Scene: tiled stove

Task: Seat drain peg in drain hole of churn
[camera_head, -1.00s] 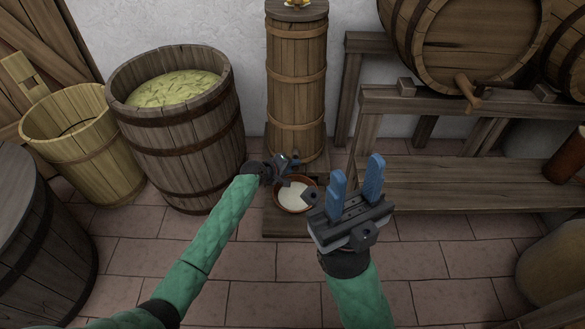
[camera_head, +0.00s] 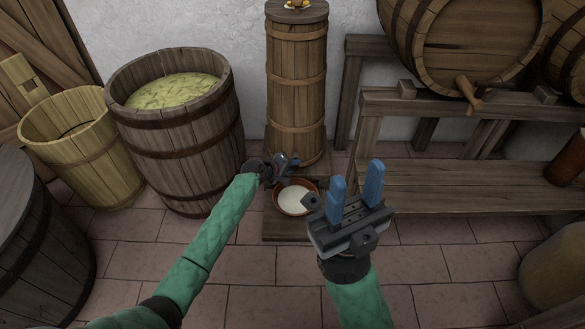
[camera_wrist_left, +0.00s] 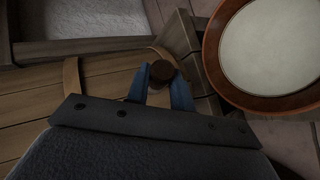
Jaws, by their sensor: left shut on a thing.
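The churn (camera_head: 296,85) is the tall, narrow, hooped wooden vessel standing upright against the back wall. My left gripper (camera_head: 290,161) is low in front of its foot. In the left wrist view, its blue fingers are shut on a small dark brown round piece, the drain peg (camera_wrist_left: 162,71), beside light wooden staves (camera_wrist_left: 110,82). I cannot tell whether the peg touches the churn. The drain hole is not visible. My right gripper (camera_head: 356,175) is open and empty, fingers pointing up, in the foreground right of the bowl.
A brown bowl of white liquid (camera_head: 294,200) stands on a low wooden platform (camera_head: 285,230) just below my left gripper; it is close in the left wrist view (camera_wrist_left: 212,62). A large tub (camera_head: 185,150) stands left, a barrel rack (camera_head: 460,180) right. The front floor tiles are clear.

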